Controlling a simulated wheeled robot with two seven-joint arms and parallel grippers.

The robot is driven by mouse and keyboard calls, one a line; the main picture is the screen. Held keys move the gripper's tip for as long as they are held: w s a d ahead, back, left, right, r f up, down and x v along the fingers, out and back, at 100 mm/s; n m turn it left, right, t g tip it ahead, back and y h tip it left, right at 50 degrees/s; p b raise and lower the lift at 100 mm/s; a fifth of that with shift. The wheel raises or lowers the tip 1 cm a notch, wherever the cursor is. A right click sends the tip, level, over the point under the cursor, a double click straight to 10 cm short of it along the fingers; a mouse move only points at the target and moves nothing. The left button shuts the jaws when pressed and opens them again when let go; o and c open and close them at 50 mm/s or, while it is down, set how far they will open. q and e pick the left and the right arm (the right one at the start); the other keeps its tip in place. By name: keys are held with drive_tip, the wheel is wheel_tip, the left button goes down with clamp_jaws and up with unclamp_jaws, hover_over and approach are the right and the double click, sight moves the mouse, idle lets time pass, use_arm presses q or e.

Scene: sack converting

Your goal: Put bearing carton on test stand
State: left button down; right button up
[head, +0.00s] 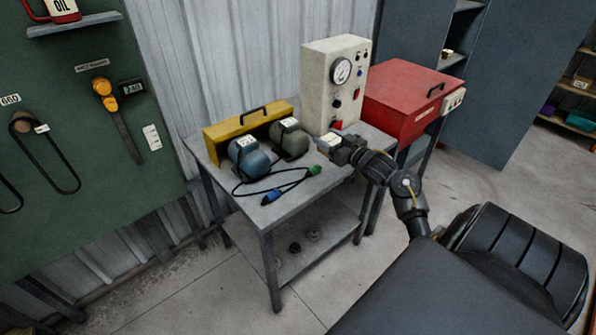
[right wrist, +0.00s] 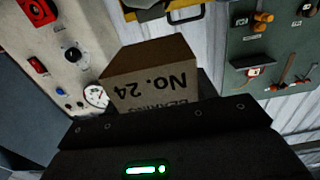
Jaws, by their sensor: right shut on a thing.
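The bearing carton (right wrist: 150,92) is a small brown cardboard box marked "No. 24", its lettering upside down in the right wrist view. My right gripper (head: 342,152) is shut on it. In the head view the carton (head: 330,142) shows small at the gripper's tip, over the right part of the test stand (head: 290,203). The stand is a grey metal table with a lower shelf. I cannot tell whether the carton touches the tabletop. My left gripper is not in view.
Two motors (head: 248,158), a yellow case (head: 247,128), a cable with blue and green plugs (head: 272,196) and a cream gauge box (head: 334,82) crowd the tabletop. A red cabinet (head: 408,100) stands to the right.

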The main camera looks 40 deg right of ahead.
drive_tip(key=shift+s+d+r, duration=0.1)
drive_tip(key=shift+d, duration=0.35)
drive_tip(key=w+a+f+p, duration=0.2)
drive_tip(key=w+a+f, duration=0.15)
drive_tip(key=a, duration=0.45)
hover_over(288, 187)
drive_tip(key=d, duration=0.1)
drive_tip(key=f, duration=0.5)
drive_tip(key=shift+s+p, duration=0.3)
drive_tip(key=shift+w+a+f, duration=0.1)
drive_tip(key=shift+a+f, duration=0.1)
drive_tip(key=shift+f, duration=0.1)
drive_tip(key=f, duration=0.3)
drive_tip(key=shift+w+a+p, duration=0.15)
drive_tip(key=shift+a+p, duration=0.2)
drive_tip(key=shift+p, duration=0.05)
drive_tip(key=shift+f, duration=0.5)
